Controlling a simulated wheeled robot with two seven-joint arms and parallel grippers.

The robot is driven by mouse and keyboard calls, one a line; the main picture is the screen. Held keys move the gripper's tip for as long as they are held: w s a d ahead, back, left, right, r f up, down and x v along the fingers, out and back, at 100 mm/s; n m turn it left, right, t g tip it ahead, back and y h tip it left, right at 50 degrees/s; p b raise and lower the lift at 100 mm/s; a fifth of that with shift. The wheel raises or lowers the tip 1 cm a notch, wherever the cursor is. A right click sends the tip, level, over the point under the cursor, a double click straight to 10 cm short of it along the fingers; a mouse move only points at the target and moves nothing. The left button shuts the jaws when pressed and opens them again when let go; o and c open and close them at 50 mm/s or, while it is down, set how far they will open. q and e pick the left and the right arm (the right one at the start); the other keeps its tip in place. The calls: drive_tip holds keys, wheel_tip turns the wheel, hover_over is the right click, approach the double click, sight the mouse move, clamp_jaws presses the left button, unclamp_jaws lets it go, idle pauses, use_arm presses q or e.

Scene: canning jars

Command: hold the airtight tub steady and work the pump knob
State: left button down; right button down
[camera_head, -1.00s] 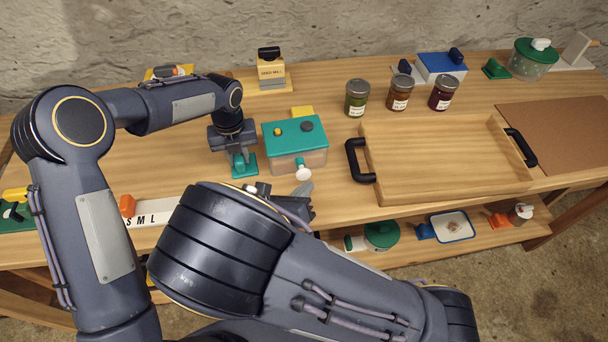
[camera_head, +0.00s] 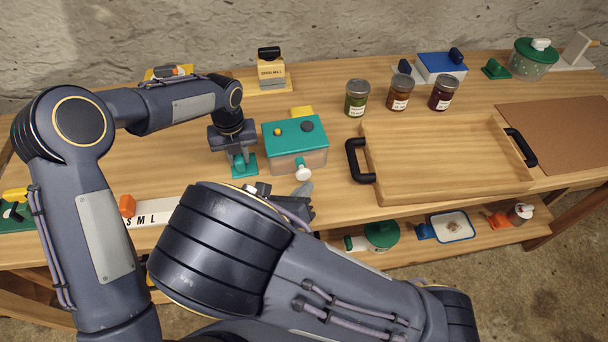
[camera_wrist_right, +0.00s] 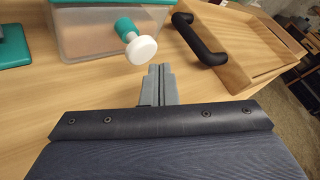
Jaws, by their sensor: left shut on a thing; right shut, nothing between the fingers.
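The airtight tub (camera_head: 313,159) stands on the table, with a teal lid (camera_head: 284,141) and a clear body. On its lid are a small yellow knob and a dark round disc. A white pump knob (camera_head: 302,173) sticks out of the tub's front side; the right wrist view shows it as a white disc (camera_wrist_right: 141,50) on a teal stem. My left gripper (camera_head: 242,164) is shut on a teal piece at the tub's left side. My right gripper (camera_head: 304,190) is shut and empty, its fingertips just in front of the knob and apart from it in the right wrist view (camera_wrist_right: 160,72).
A wooden tray (camera_head: 440,186) with black handles (camera_head: 357,161) stands right of the tub. Several jars, among them a green one (camera_head: 356,99), stand behind it. A seed mill (camera_head: 271,72) is at the back. A lower shelf holds a green-lidded pot (camera_head: 381,236).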

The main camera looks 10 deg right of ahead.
sight(304, 177)
drive_tip(key=shift+w, duration=0.1)
idle(0.3)
drive_tip(key=shift+w, duration=0.35)
drive_tip(key=shift+w+a, duration=0.1)
drive_tip(key=shift+w, duration=1.1)
idle(1.0)
drive_tip(key=shift+s, duration=0.15)
idle(0.3)
drive_tip(key=shift+s, duration=1.5)
drive_tip(key=shift+s+d, duration=0.15)
drive_tip(key=shift+s, duration=1.15)
drive_tip(key=shift+s+d, duration=0.15)
drive_tip(key=shift+s, duration=1.1)
drive_tip(key=shift+s+d, duration=0.15)
drive_tip(key=shift+s, duration=1.7)
